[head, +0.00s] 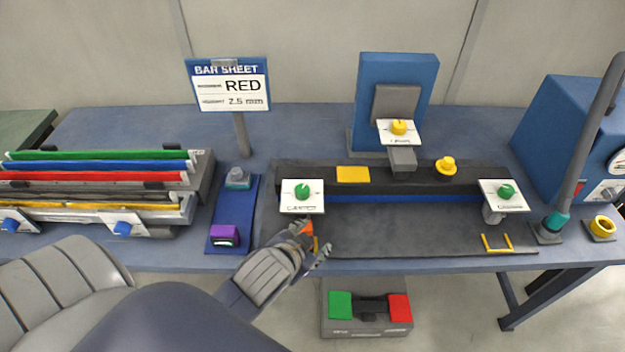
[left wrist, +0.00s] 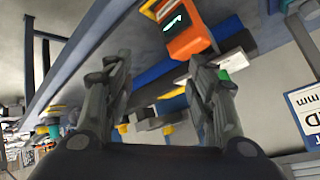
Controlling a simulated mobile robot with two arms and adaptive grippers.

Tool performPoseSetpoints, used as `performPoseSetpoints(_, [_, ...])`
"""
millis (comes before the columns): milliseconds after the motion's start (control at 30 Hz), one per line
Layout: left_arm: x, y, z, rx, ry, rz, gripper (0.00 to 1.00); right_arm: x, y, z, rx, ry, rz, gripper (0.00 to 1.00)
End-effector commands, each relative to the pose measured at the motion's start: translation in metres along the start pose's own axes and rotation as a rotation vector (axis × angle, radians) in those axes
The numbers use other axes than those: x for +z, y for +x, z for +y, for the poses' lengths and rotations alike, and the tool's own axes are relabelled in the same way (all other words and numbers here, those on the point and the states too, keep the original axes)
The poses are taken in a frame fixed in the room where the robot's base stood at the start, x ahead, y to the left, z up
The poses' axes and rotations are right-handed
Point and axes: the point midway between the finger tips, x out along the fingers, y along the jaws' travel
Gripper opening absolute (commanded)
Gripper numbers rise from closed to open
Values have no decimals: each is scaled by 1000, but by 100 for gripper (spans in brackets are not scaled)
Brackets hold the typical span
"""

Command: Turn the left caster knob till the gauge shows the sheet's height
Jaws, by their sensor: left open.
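The sign (head: 227,85) reads BAR SHEET, RED and what looks like 2.5 mm. The left green knob (head: 302,191) stands on a white plate (head: 288,205) at the left end of the dark beam. An orange gauge block (head: 303,228) sits just below that plate; the left wrist view shows it (left wrist: 188,42) with a small lit display (left wrist: 172,22), too small to read. My left gripper (head: 308,248) is open and empty, just in front of the gauge and below the knob. In the left wrist view its fingers (left wrist: 160,68) stand apart. My right gripper is not in view.
A second green knob (head: 506,191) is at the beam's right end. A yellow knob (head: 399,127) is on the blue column. Colored bars (head: 100,176) lie in the left rack. A purple block (head: 225,233) stands left of the gripper. The dark plate (head: 420,225) is mostly clear.

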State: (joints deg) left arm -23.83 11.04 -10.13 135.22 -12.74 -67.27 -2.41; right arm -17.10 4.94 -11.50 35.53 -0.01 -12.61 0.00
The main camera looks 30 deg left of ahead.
Motion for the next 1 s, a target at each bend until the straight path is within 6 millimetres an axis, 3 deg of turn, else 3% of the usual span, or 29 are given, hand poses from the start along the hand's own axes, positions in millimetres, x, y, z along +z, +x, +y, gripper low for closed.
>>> performPoseSetpoints(367, [-121,-2,-44,-211,219,394,51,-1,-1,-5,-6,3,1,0])
performPoseSetpoints(567, [-216,-32,-53,-375,459,725,51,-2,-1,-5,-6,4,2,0])
performPoseSetpoints(700, [-283,-72,-36,-505,723,1013,51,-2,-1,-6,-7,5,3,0])
performPoseSetpoints(800, [-314,-99,-11,-579,937,1204,51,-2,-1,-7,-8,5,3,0])
performPoseSetpoints(900, [-330,-120,21,-632,1169,1378,51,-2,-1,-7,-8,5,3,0])
performPoseSetpoints(1000, [-332,-129,54,-661,1426,1529,51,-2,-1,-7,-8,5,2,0])
